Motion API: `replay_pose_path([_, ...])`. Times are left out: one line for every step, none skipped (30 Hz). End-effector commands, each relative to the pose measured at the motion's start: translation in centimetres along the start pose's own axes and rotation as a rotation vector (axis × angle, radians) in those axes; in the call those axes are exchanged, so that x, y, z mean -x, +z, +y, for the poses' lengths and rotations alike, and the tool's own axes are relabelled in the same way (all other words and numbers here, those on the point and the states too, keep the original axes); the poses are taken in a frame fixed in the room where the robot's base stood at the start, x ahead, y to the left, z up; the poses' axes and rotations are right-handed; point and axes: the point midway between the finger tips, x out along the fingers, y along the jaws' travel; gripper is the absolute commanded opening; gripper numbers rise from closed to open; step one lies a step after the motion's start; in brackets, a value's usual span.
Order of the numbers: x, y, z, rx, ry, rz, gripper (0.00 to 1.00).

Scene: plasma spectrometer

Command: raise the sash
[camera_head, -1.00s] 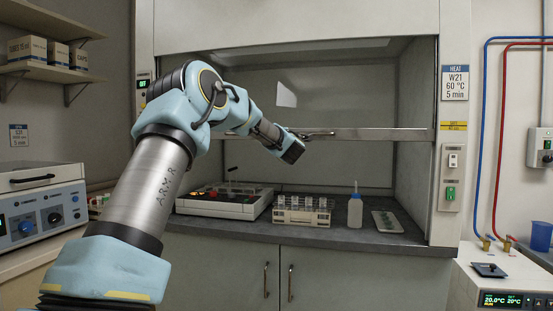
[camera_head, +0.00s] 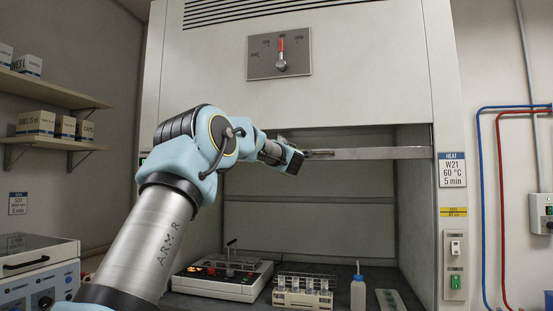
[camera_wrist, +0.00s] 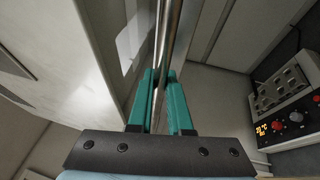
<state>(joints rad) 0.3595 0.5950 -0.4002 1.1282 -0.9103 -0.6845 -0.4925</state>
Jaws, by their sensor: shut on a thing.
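The sash of the fume hood shows its metal bottom rail (camera_head: 370,153) running level across the upper part of the hood opening. The opening below it is clear. The handle's exact shape at the fingers is partly hidden by my gripper.
A panel with a red lever (camera_head: 281,53) is above. Shelves with boxes (camera_head: 35,123) are at left.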

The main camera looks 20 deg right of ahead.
Motion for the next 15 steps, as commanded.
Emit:
replay_pose_path([-0.02, 0.02, 0.27, 0.001, 0.002, 0.0, 0.0])
replay_pose_path([-0.03, 0.02, 0.27, 0.001, 0.002, 0.0, 0.0])
replay_pose_path([-0.02, 0.02, 0.26, 0.001, 0.002, 0.0, 0.0])
replay_pose_path([-0.02, 0.02, 0.25, 0.001, 0.002, 0.0, 0.0])
replay_pose_path([-0.02, 0.01, 0.24, 0.0, 0.002, 0.0, 0.0])
replay_pose_path([-0.02, 0.01, 0.23, 0.0, 0.002, 0.0, 0.0])
replay_pose_path([-0.02, 0.01, 0.22, 0.0, 0.002, 0.0, 0.0])
replay_pose_path([-0.02, 0.01, 0.22, 0.0, 0.002, 0.0, 0.0])
replay_pose_path([-0.02, 0.01, 0.21, 0.0, 0.002, 0.0, 0.0])
replay_pose_path([-0.02, 0.01, 0.2, 0.0, 0.002, 0.0, 0.0])
replay_pose_path([-0.02, 0.0, 0.19, 0.0, 0.001, 0.0, 0.0])
replay_pose_path([-0.02, 0.0, 0.18, 0.0, 0.001, 0.0, 0.22])
replay_pose_path([-0.02, 0.0, 0.18, 0.0, 0.001, 0.0, 0.25])
replay_pose_path([-0.02, 0.0, 0.17, 0.0, 0.001, 0.0, 0.28])
replay_pose_path([-0.02, 0.0, 0.16, 0.0, 0.001, 0.0, 0.33])
